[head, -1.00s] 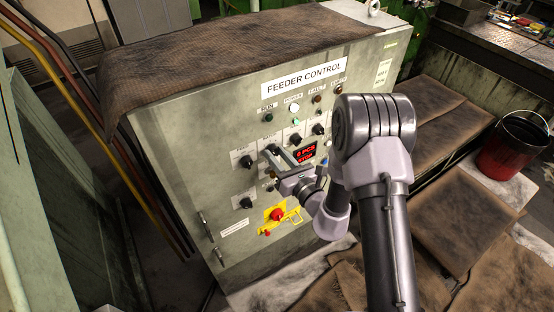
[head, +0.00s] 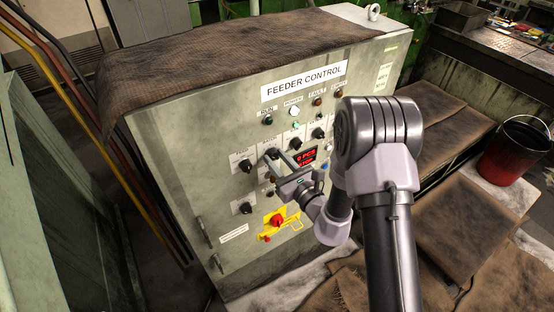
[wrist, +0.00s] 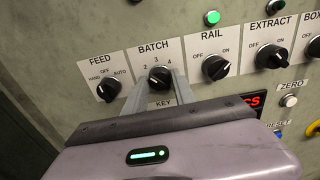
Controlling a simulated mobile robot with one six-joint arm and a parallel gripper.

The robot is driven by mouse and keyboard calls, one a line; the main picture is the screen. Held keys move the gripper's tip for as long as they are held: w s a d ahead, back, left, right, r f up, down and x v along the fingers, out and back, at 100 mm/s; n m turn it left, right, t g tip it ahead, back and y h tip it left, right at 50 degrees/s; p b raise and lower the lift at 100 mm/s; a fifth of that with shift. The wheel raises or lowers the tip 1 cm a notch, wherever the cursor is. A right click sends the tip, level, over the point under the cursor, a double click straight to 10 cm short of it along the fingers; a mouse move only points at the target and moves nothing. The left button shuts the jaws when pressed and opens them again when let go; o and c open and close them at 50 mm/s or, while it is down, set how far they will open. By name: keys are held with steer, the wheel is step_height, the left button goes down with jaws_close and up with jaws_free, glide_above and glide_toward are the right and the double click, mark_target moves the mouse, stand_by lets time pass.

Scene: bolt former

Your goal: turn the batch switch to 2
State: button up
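The batch switch (wrist: 160,77) is a black rotary knob under the BATCH label, with 2, 3 and 4 printed around its top. I cannot clearly read where its pointer stands. My gripper (wrist: 161,81) reaches up to it with its two grey fingers apart, one at each side of the knob. I cannot tell whether they touch it. In the head view my gripper (head: 279,158) is at the front of the feeder control panel (head: 185,165), and the batch switch is largely hidden by the fingers.
The feed switch (wrist: 109,90) is close at the left and the rail switch (wrist: 215,67) at the right. A red display (head: 307,157) is partly behind my gripper. A red emergency stop (head: 277,221) on a yellow plate sits below. A bucket (head: 512,150) stands at the right.

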steer(key=o, duration=0.3)
steer(key=shift+s, duration=0.1)
steer(key=p+v, duration=0.2)
steer(key=v, duration=1.5)
steer(key=shift+d, duration=0.2)
